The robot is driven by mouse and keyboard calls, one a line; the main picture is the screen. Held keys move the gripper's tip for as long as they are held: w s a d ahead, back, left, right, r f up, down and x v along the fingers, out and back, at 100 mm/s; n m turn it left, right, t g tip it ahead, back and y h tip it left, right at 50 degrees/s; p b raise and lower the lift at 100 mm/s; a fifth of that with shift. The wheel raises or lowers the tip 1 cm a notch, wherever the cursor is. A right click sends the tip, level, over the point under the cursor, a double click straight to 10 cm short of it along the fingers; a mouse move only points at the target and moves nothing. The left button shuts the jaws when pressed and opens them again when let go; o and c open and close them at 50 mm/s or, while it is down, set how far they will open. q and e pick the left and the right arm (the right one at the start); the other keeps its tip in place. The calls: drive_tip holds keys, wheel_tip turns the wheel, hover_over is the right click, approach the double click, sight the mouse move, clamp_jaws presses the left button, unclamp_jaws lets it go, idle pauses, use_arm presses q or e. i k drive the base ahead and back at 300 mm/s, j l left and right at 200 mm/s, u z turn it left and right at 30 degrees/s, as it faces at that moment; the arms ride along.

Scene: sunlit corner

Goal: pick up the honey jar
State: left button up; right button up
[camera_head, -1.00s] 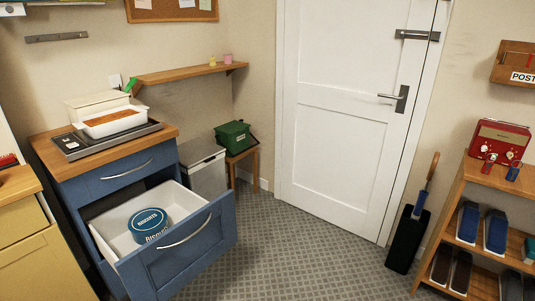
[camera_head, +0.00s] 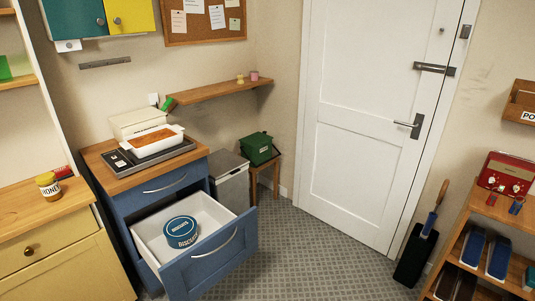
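The honey jar (camera_head: 48,186) stands upright at the left, with a yellow lid, golden contents and a pale label reading HONEY. It sits on the wooden top of a yellow cabinet (camera_head: 53,249), near its back edge. Neither of my grippers shows in the head view.
A blue drawer (camera_head: 217,263) stands pulled open right of the yellow cabinet, with a biscuit tin (camera_head: 181,231) inside. A red object (camera_head: 63,172) lies behind the jar. A baking dish (camera_head: 153,142) rests on the blue cabinet's top. The floor (camera_head: 318,250) before the door is clear.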

sight(52, 192)
drive_tip(key=u, duration=1.7)
drive_tip(key=i+j, duration=0.15)
drive_tip(key=i, duration=0.2)
drive_tip(key=i+j, duration=0.15)
drive_tip(key=i, duration=0.2)
